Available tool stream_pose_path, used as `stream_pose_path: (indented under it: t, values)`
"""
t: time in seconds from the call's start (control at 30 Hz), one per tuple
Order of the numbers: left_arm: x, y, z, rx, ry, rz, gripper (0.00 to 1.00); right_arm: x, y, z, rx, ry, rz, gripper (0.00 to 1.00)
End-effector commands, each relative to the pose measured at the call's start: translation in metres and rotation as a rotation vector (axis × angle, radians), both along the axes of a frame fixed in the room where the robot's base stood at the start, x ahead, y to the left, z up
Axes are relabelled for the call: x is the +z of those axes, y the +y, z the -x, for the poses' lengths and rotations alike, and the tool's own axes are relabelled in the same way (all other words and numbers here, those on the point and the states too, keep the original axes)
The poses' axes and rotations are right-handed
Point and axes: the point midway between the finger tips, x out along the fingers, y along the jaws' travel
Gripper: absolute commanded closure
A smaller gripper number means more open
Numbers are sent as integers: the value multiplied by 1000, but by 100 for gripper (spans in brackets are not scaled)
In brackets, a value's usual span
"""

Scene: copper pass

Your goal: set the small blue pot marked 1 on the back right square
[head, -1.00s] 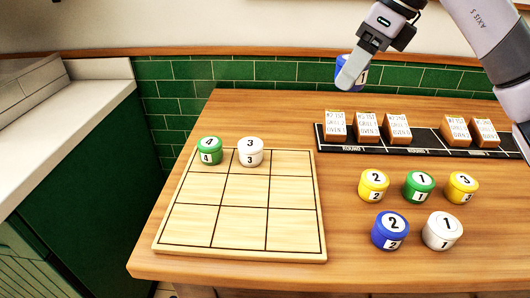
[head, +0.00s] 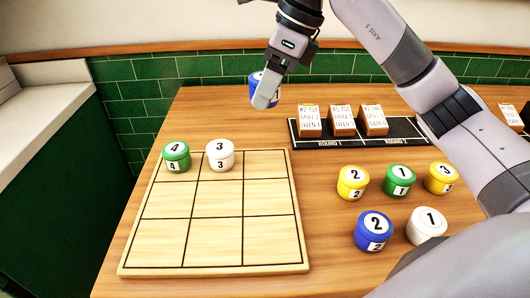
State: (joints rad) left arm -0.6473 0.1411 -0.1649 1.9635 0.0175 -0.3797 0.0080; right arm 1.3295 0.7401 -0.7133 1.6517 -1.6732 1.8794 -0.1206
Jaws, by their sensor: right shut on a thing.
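My right gripper (head: 266,92) is shut on the small blue pot (head: 256,80) and holds it in the air beyond the back right of the board. The gripper's finger covers part of the pot, and its number is mostly hidden now. The wooden board (head: 219,262) has a three-by-three grid. Its back right square (head: 265,166) is empty. A green pot marked 4 (head: 176,157) stands on the back left square. A white pot marked 3 (head: 220,155) stands on the back middle square. My left gripper is not in view.
Right of the board stand a yellow pot marked 2 (head: 352,182), a green 1 (head: 400,181), a yellow 3 (head: 440,178), a blue 2 (head: 374,231) and a white 1 (head: 426,225). A black strip (head: 335,143) with several cards (head: 342,120) lies behind them.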

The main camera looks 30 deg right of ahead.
Motion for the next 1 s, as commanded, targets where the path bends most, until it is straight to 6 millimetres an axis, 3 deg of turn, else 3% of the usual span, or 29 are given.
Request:
stream_pose_path:
  t: [0.1, 0.33, 0.67, 0.83, 1.0]
  values:
    - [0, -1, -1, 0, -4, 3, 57, -34, -1, 1, 1, 3, 1, 74]
    - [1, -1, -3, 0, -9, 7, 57, -86, 0, 1, -1, 2, 0, 74]
    - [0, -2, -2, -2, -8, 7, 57, -116, 0, 0, 0, -1, -1, 74]
    - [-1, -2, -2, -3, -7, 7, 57, -140, 0, 0, 0, 0, 0, 74]
    - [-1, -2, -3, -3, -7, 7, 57, -142, 0, 0, 1, -4, -1, 74]
